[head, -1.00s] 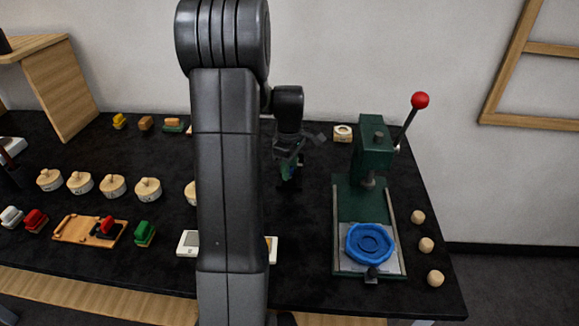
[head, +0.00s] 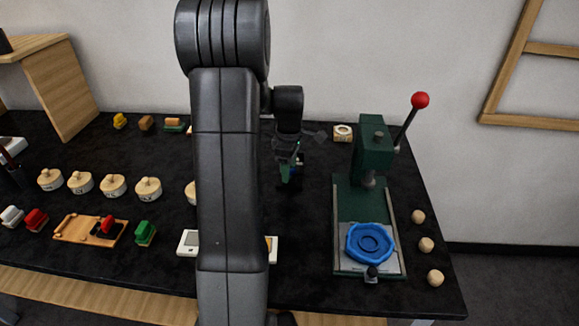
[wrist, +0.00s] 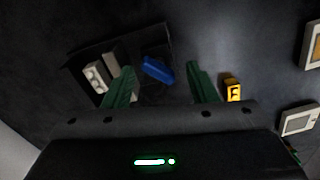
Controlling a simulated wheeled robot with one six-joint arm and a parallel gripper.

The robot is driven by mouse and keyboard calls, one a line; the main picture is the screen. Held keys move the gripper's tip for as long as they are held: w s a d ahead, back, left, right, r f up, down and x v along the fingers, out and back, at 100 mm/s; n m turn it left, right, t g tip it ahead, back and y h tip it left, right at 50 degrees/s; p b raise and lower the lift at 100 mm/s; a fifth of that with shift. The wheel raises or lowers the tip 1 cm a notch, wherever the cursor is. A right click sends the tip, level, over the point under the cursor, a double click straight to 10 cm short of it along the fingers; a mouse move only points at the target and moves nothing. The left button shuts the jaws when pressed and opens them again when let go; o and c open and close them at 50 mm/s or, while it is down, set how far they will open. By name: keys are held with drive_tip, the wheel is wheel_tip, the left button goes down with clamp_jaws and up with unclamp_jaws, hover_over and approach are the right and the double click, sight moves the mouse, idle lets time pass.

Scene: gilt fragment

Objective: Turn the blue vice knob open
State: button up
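A blue elongated piece (wrist: 158,70) shows in the wrist view, in or over a dark tray (wrist: 70,70); I cannot tell whether it is the vice knob. In the head view a round blue ringed piece (head: 369,242) lies on the base of a green press (head: 374,140), with a small dark knob (head: 372,271) at its front edge. My gripper (wrist: 161,66) is open, its green fingers on either side of the blue piece in view, with nothing seen held.
The press has a red-ended lever (head: 420,100) sticking up right. Wooden balls (head: 426,244) lie along the right table edge. Round wooden stamps (head: 113,185) and a wooden board (head: 91,229) are left. A yellow piece (wrist: 232,89) is beside the right finger. My arm hides the table middle.

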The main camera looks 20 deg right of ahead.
drive_tip(key=shift+w+d+r, duration=0.1)
drive_tip(key=shift+d, duration=0.05)
wheel_tip(320, 180, up, 14)
drive_tip(key=shift+f, duration=0.2)
idle(0.5)
